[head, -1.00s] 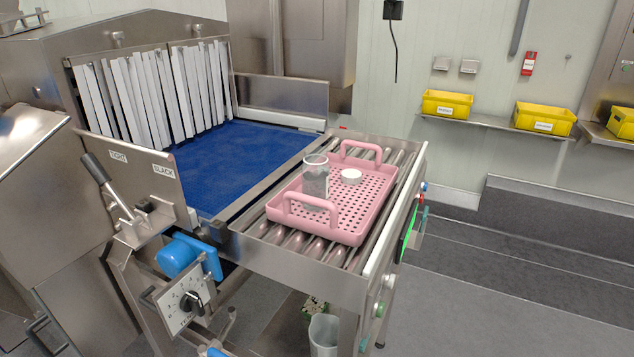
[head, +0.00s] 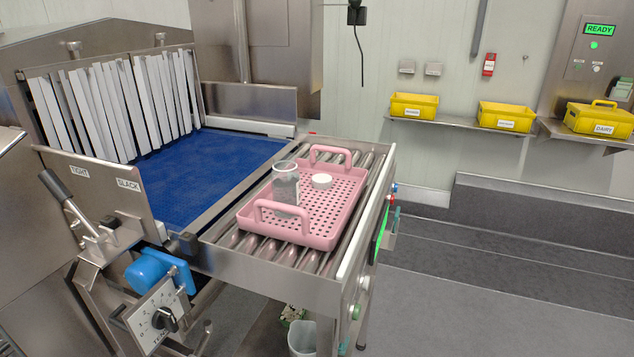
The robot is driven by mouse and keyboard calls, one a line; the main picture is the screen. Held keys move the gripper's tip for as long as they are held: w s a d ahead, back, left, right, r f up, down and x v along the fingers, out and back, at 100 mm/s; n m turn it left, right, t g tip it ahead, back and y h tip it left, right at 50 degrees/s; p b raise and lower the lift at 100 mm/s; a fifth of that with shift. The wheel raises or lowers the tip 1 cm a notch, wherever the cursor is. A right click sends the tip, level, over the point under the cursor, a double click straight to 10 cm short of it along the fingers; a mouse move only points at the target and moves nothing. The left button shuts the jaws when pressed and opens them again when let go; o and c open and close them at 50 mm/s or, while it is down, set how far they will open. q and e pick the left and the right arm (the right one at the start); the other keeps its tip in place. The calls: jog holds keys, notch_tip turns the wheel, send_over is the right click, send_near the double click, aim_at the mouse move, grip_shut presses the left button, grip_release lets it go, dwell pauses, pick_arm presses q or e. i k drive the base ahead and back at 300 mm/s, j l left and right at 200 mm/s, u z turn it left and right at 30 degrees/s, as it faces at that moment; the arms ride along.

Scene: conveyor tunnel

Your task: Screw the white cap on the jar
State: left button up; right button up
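The clear jar (head: 286,184) stands upright and open in the pink perforated tray (head: 328,236), near its left side. The white cap (head: 321,181) lies in the tray to the right of the jar and apart from it. The tray has a raised handle at each end and rests on the metal rollers. Neither of my grippers shows in the head view.
The rollers (head: 236,240) end at a blue conveyor belt (head: 190,175) under white strip curtains (head: 120,105). A lever (head: 68,200) and a blue motor (head: 150,272) are at front left. Yellow bins (head: 414,106) sit on wall shelves. Grey floor (head: 480,290) at right is clear.

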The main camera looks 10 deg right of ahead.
aim_at(285, 178)
jog(key=l+u, duration=0.25)
jog(key=l, duration=0.25)
jog(key=i+l+u, duration=0.1)
jog(key=l+u, duration=0.15)
jog(key=l, duration=0.25)
jog(key=l+u, duration=0.25)
jog(key=l, duration=0.25)
jog(key=k+l+u, duration=0.1)
jog(key=l+u, duration=0.2)
jog(key=l, duration=0.2)
jog(key=k+l+u, duration=0.25)
jog(key=l, duration=0.25)
jog(key=l+u, duration=0.25)
jog(key=l, duration=0.25)
jog(key=k+l+u, duration=0.25)
jog(key=l, duration=0.15)
jog(key=k+l+u, duration=0.25)
jog(key=l, duration=0.15)
